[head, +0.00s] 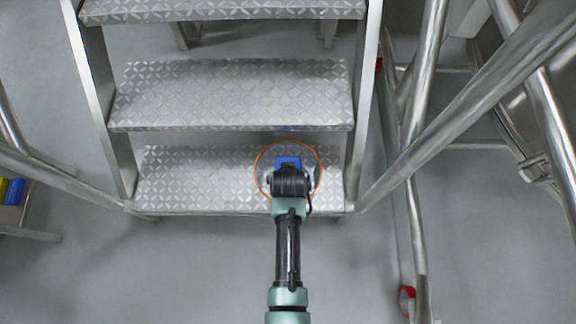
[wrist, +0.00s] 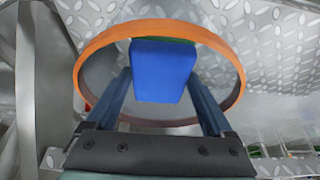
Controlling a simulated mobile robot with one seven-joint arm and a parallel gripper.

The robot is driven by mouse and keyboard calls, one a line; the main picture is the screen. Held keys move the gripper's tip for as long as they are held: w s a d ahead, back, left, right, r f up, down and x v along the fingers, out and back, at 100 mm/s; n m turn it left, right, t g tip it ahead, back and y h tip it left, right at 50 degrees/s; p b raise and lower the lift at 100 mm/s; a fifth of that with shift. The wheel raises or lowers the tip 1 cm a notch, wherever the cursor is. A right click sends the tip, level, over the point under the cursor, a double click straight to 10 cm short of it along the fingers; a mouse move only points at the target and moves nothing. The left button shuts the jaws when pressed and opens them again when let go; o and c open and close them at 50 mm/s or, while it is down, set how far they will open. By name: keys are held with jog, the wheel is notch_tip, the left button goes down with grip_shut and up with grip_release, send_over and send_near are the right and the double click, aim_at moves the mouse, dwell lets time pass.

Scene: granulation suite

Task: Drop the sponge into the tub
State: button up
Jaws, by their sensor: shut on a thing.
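The sponge is a blue block (head: 288,162) with a green layer, which shows at its far edge in the wrist view (wrist: 162,70). My gripper (head: 288,169) is shut on it, with one dark finger on each side in the wrist view (wrist: 160,88). The tub shows as a round orange rim (head: 255,172) at the lowest metal step; in the wrist view its rim (wrist: 155,27) rings the sponge and fingertips. The sponge overlaps the tub's opening in both views. I cannot tell its exact height against the rim. My gripper hides part of the near rim.
Steel steps with diamond tread (head: 230,95) rise behind the tub. Slanting metal rails (head: 480,85) stand close on the right. A low shelf with blue and yellow items (head: 14,191) is at the far left. The grey floor on both sides in front is mostly clear.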

jog(key=shift+f+b, duration=0.7)
jog(key=shift+f, duration=0.8)
jog(key=shift+f+b, duration=0.4)
jog(key=shift+f, duration=0.25)
jog(key=o, duration=0.9)
jog(key=shift+r, duration=0.15)
